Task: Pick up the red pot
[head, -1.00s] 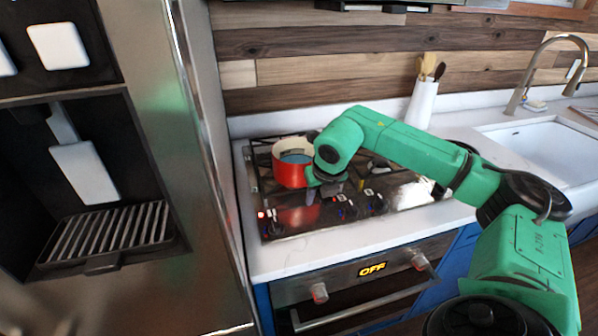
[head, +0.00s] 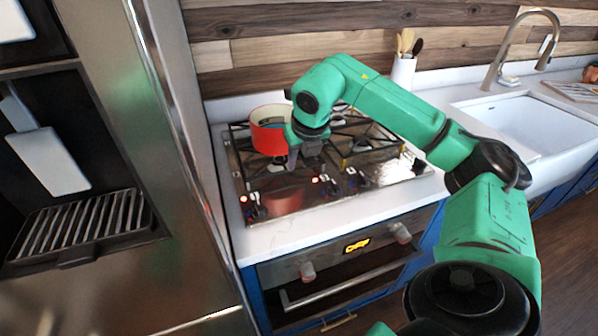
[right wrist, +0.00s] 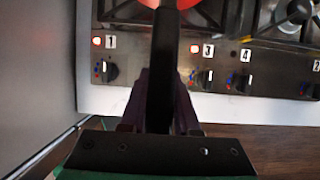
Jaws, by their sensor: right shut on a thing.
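The red pot (head: 268,137), cream inside its rim and dark blue-grey within, is over the left part of the hob in the head view. It looks slightly tilted and seems a little above the burners. My right gripper (head: 302,153) is at the pot's near right side, shut on its handle. In the right wrist view the dark handle (right wrist: 164,75) runs between the fingers of my right gripper (right wrist: 160,110), and the red pot (right wrist: 183,8) is cut off at the top edge. My left gripper is not in view.
The hob (head: 385,180) has several burners and knobs along its front. A tall steel appliance (head: 150,200) stands close on the left. A white utensil holder (head: 403,72) and a sink (head: 510,125) are to the right. A wooden wall rises behind.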

